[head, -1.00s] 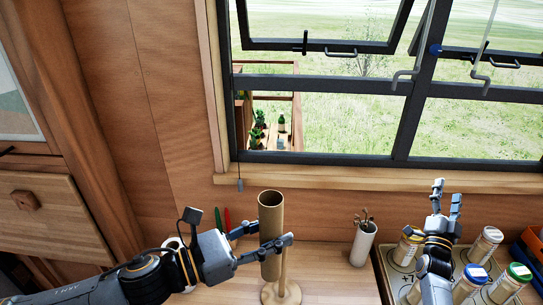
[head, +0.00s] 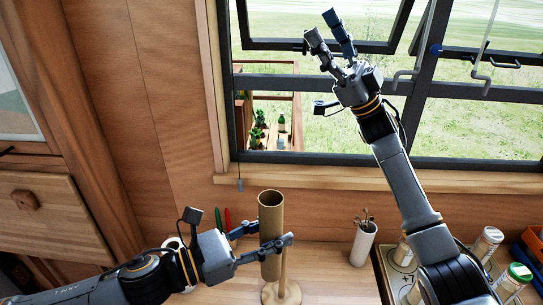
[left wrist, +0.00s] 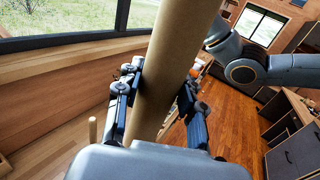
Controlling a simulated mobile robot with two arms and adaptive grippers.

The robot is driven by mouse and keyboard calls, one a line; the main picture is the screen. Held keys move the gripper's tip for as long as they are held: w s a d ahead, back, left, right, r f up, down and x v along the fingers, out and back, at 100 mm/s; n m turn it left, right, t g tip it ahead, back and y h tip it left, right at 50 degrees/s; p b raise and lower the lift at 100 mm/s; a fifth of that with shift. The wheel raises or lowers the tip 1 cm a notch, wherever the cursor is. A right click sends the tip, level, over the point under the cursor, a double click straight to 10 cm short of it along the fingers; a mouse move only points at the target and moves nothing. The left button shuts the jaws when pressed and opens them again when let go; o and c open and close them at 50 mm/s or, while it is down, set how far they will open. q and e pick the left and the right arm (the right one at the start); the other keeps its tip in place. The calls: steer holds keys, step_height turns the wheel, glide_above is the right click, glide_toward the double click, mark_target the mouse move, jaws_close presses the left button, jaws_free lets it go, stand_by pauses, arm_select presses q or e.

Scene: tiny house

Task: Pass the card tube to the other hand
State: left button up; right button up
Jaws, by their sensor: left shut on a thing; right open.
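The card tube (head: 271,218) is a brown, hollow, upright cylinder in the head view, over the wooden counter. My left gripper (head: 266,238) is shut on its middle, with a finger on either side. In the left wrist view the tube (left wrist: 172,60) stands between the fingers of my left gripper (left wrist: 160,100). My right gripper (head: 326,36) is open and empty, raised in front of the window, up and to the right of the tube and well apart from it.
A wooden stand (head: 281,292) with a round base is by the tube's lower end. A white cup (head: 363,244) with thin sticks stands on the counter (head: 335,275). A tray with several jars (head: 487,243) is at the right. The window (head: 330,125) is behind.

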steer(key=s+a+r+n+g+h, duration=0.2)
steer(key=s+a+n+g+h, duration=0.55)
steer(key=s+a+g, duration=0.35)
steer(key=s+a+f+t+h, duration=0.3)
steer(key=s+a+f+h, duration=0.4)
steer(key=s+a+h, duration=0.15)
steer(key=d+f+m+t+h, duration=0.3)
steer(key=f+m+t+h, duration=0.15)
steer(key=f+h, duration=0.35)
steer(key=w+d+f+m+t+h, duration=0.3)
steer(key=w+d+t+h, duration=0.15)
steer(key=d, duration=0.35)
steer(key=shift+h, duration=0.25)
steer(key=f, duration=1.1)
steer(key=shift+s+d+f, duration=0.2)
steer(key=shift+s+f, duration=0.05)
